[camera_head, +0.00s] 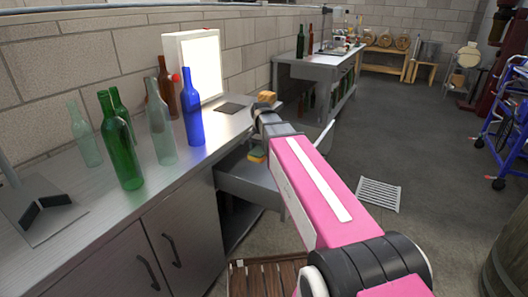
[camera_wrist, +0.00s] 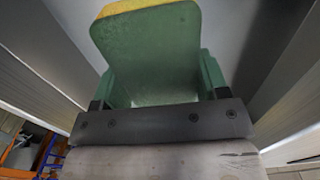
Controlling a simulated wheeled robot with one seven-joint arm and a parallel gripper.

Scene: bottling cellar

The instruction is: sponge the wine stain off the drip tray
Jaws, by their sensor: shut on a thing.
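In the wrist view a sponge with a green face and a yellow edge (camera_wrist: 145,45) fills the space ahead of my gripper (camera_wrist: 155,85), which is shut on it. In the head view the green and yellow sponge (camera_head: 257,156) shows small over the open drawer, below the end of my arm. My arm hides most of my gripper there. A flat dark square (camera_head: 230,108) lies on the counter in front of the lit panel; it may be the drip tray. I cannot make out a stain on it.
Several bottles, among them a blue one (camera_head: 194,115) and a green one (camera_head: 121,150), stand on the steel counter (camera_head: 90,240). The drawer (camera_head: 245,185) juts out from the counter. A tan block (camera_head: 267,97) shows beside my wrist. A white grate (camera_head: 379,193) lies on the floor.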

